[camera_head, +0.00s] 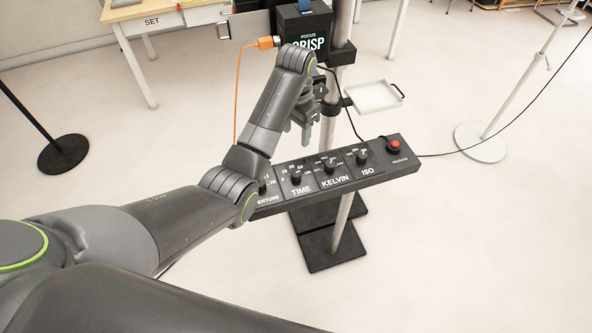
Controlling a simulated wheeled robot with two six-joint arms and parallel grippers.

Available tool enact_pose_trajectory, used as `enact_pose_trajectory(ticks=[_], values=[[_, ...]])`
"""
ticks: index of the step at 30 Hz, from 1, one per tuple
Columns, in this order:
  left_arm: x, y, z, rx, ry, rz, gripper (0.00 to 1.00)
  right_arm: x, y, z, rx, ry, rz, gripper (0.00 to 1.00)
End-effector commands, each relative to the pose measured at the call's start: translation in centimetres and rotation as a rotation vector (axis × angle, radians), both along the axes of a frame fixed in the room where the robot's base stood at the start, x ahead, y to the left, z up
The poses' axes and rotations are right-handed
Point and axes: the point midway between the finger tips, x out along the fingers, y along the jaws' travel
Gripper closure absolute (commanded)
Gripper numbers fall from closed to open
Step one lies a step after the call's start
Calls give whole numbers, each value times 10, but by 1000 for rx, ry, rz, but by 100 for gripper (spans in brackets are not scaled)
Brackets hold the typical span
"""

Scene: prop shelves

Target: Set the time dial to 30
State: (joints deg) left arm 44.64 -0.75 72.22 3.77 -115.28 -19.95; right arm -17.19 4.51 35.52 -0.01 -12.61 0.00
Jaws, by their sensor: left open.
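The time dial (296,179) is a small black knob on a dark control panel (408,165), above the white word TIME. White numbers ring it, too small to read surely, and I cannot tell where it points. My left gripper (304,132) is open and empty, fingers downward, in the air above and behind the panel, apart from the dial. My left arm covers the panel's left end and part of the aperture label. My right gripper is not in view.
The Kelvin dial (328,163), ISO dial (361,155) and red button (394,146) sit right of the time dial. Behind stand a black focus box (305,24) with an orange cable (238,85) and a white tray (376,97). Floor at right is mostly clear.

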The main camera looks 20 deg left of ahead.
Motion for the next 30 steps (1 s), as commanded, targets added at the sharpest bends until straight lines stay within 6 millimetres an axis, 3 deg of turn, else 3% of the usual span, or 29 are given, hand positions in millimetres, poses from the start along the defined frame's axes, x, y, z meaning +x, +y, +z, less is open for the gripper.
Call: enact_pose_trajectory(ticks=[15, 18, 24, 30], values=[[-1, 0, -67, -1, 1, 1, 49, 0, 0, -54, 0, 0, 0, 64], [-2, 1, -84, -1, 6, 2, 49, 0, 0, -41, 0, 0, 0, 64], [-1, 1, -127, 1, 3, 2, 49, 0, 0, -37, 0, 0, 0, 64], [-1, 0, -158, 0, 1, 1, 49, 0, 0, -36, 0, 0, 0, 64]])
